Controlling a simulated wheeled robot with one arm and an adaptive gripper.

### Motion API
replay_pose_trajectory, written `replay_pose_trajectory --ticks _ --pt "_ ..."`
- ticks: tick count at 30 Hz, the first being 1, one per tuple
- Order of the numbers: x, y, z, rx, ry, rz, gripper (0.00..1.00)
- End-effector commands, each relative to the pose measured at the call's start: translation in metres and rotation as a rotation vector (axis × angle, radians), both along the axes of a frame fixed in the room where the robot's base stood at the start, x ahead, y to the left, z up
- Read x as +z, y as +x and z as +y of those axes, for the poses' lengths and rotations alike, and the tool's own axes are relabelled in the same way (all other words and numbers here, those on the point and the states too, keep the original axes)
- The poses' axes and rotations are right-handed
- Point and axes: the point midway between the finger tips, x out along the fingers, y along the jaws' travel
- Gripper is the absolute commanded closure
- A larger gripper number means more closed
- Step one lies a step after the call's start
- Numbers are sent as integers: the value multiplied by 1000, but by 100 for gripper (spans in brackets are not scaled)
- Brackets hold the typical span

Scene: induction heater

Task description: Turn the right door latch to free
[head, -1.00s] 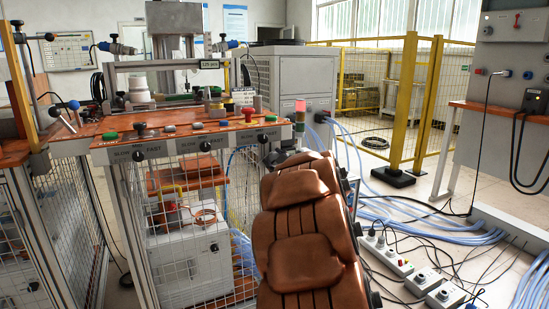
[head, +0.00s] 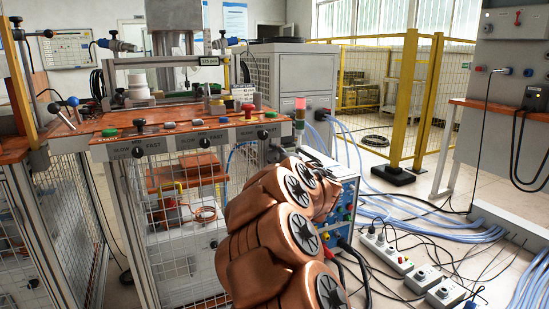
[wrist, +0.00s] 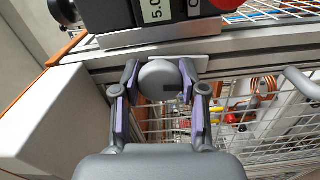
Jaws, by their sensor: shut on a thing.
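In the wrist view, the door latch is a round grey knob (wrist: 158,76) just below the metal frame edge. My gripper (wrist: 160,84) has one finger on each side of it, with purple pads, and is shut on it. The knob hides whatever lies behind it, and I cannot tell its turn angle. A wire mesh door (wrist: 285,140) is to the right of the fingers. In the head view, my brown arm reaches in front of the workstation, and the gripper and latch are hidden.
A black control box (wrist: 150,15) with labels sits right above the gripper. A pale panel (wrist: 50,110) is close on the left. A grey handle (wrist: 300,82) is at the right. In the head view, socket strips (head: 385,248) and blue cables (head: 435,228) lie on the floor at right.

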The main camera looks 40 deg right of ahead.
Motion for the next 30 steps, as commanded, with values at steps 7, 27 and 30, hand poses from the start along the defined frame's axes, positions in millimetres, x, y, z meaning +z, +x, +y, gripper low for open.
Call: replay_pose_trajectory --ticks 7,27,30 --pt "0 0 1 2 -88 30 93" --pt "0 0 0 1 -117 42 50" --pt "0 0 0 1 -116 41 39"
